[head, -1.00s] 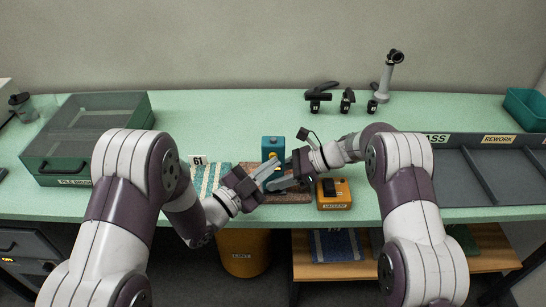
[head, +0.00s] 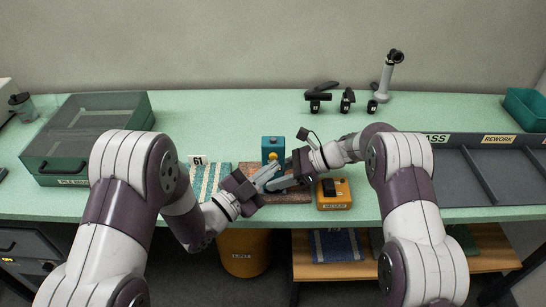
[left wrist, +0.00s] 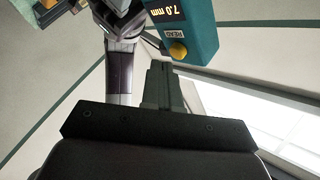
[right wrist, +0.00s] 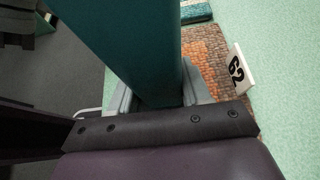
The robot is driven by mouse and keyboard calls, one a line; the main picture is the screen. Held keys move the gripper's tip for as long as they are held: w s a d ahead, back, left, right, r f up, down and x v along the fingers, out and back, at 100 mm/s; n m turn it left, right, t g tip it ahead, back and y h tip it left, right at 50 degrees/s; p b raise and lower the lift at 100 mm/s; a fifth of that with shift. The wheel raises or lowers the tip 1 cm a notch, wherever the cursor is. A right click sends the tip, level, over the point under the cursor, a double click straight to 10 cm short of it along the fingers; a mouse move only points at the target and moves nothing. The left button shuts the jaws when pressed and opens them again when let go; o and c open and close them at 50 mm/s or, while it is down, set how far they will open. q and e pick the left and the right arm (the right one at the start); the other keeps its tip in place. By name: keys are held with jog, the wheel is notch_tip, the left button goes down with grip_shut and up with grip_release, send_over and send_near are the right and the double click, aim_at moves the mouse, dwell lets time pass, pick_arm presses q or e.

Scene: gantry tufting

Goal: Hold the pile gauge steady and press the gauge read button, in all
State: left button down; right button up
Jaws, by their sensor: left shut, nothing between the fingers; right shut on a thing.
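The pile gauge (head: 272,144) is a teal-blue block with a yellow read button (head: 273,156). It stands on a brown tufted sample (head: 297,195). In the left wrist view the gauge (left wrist: 193,28) displays "7.0 mm", and the button (left wrist: 178,50) sits under a READ label. My left gripper (head: 272,172) is shut and empty. Its fingertips (left wrist: 160,68) are close to the button, appearing a little apart from it. My right gripper (right wrist: 155,100) is shut on the gauge's teal body (right wrist: 135,45), which hides part of the sample.
A blue-striped sample with a "61" tag (head: 198,160) lies left of the gauge. A "62" tag (right wrist: 237,68) stands by the brown sample. An orange box (head: 334,194) is close on the right. A lidded green case (head: 88,130) and grey sorting trays (head: 490,165) flank the area.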

pick_arm(q)
jog(key=shift+s, duration=0.2)
jog(key=s, duration=0.5)
dwell(0.4)
dwell(0.4)
pick_arm(e)
jog(key=o, duration=0.9)
pick_arm(q)
jog(key=shift+w, duration=0.1)
